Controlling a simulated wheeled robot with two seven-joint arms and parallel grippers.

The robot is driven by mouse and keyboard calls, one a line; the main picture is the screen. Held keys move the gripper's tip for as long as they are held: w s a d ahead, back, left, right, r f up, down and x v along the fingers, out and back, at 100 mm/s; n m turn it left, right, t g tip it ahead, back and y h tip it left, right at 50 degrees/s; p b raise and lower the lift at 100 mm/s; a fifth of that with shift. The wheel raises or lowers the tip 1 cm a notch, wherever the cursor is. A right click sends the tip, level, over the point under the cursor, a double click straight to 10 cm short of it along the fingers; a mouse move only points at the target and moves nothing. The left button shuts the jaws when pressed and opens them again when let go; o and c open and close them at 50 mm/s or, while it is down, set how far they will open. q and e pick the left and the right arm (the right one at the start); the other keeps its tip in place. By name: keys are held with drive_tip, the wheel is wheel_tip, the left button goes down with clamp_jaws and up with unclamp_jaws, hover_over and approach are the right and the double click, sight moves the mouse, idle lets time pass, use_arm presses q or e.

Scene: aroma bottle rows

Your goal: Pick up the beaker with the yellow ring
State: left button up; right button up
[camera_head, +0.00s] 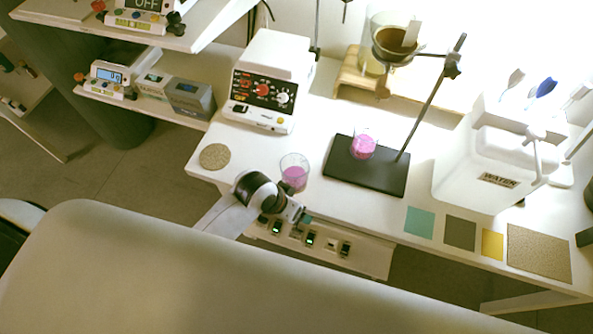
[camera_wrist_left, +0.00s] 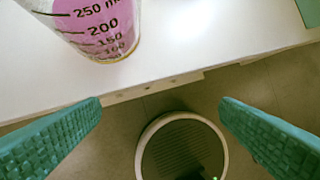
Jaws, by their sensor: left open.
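A clear beaker (camera_head: 294,172) with pink liquid stands near the table's front edge. A beaker with pink liquid and black volume marks (camera_wrist_left: 97,28) shows at the upper left of the left wrist view, cut off by the frame; its lower edge looks yellowish, but I cannot tell whether that is a ring. A second beaker (camera_head: 363,146) with pink liquid stands on the black stand base. My left gripper (camera_head: 303,217) is at the front edge, close in front of the nearer beaker. Its teal fingers (camera_wrist_left: 160,102) are apart with nothing between them. My right gripper is out of view.
The black stand base (camera_head: 368,178) with its slanted rod is right of the nearer beaker. A hotplate device (camera_head: 268,85) stands behind, a round cork mat (camera_head: 214,156) left, a white water container (camera_head: 482,165) right. Coloured squares lie along the front edge.

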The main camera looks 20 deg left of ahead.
use_arm(q)
drive_tip(key=w+d+r+m, duration=0.1)
drive_tip(key=d+r, duration=0.2)
drive_tip(key=r, duration=0.4)
wheel_tip(320, 180, up, 5)
drive_tip(key=g+y+p, duration=0.1)
drive_tip(key=g+y, duration=0.2)
hover_over(294, 171)
drive_tip(key=s+d, duration=0.1)
drive_tip(key=s, duration=0.2)
drive_tip(key=f, duration=0.4)
drive_tip(key=f+p, duration=0.1)
drive_tip(key=shift+w+d+f, duration=0.15)
drive_tip(key=shift+w+f, duration=0.1)
drive_tip(key=shift+f, duration=0.15)
drive_tip(key=shift+s+f, duration=0.1)
drive_tip(key=shift+f, duration=0.5)
wheel_tip(294, 171, down, 4)
drive_tip(key=shift+f+p, duration=0.15)
drive_tip(key=shift+p, duration=0.3)
drive_tip(key=shift+c, duration=0.6)
